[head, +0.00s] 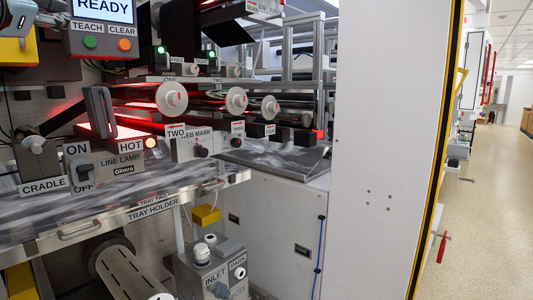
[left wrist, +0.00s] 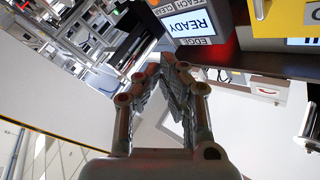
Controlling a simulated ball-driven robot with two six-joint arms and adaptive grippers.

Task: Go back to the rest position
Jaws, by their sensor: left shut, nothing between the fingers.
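My left gripper (left wrist: 168,62) shows in the left wrist view. Its two fingers come together at the tips, shut, with nothing held between them. It is in free air, apart from the machine parts behind it. The READY screen (left wrist: 188,24) appears turned over near its tips in that view. In the head view I cannot clearly make out the left gripper. My right gripper is in neither view.
In the head view, the READY panel (head: 102,27) hangs above white-hubbed rollers (head: 171,98) and the HOT line lamp box (head: 117,158). The tray holder (head: 155,205) juts out below. A white cabinet wall (head: 388,130) stands right, with open floor (head: 490,215) beyond.

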